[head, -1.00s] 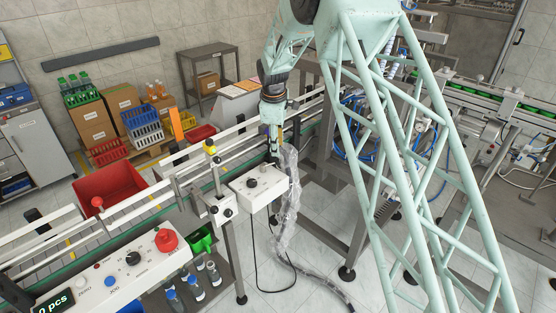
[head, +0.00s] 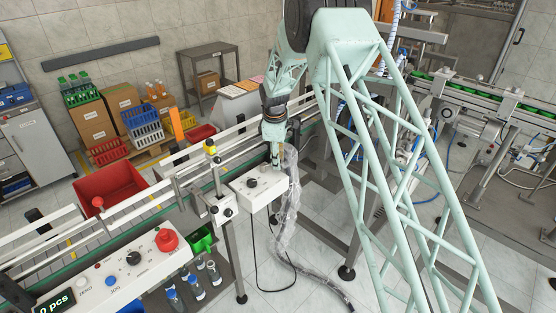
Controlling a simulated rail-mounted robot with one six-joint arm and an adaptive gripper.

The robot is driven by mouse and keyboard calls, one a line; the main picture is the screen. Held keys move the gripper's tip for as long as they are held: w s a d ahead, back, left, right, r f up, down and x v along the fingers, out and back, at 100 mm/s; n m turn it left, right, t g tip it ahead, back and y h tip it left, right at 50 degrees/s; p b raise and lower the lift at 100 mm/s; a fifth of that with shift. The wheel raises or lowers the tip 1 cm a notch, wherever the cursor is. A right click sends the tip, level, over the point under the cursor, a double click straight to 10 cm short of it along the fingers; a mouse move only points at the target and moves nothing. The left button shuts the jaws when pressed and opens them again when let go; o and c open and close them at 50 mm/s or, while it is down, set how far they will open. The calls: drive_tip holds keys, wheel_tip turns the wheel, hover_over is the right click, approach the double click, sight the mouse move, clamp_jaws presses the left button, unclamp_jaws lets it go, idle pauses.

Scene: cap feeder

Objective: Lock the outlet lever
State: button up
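My gripper (head: 276,163) points down at the front rail of the conveyor, behind the white control box with a black knob (head: 252,183). It is small and dark here, and its fingers cannot be made out as open or shut. My gripper is apart from both. Which part is the outlet lever cannot be told from this view; it may be hidden by my gripper.
A control panel (head: 120,268) with a red button and a "0 pcs" display stands front left. A red bin (head: 108,188) is behind the conveyor rails (head: 150,190). Bottles (head: 195,281) stand on a low shelf. A second conveyor with green caps (head: 480,96) is at right.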

drive_tip(key=shift+c, duration=0.6)
clamp_jaws()
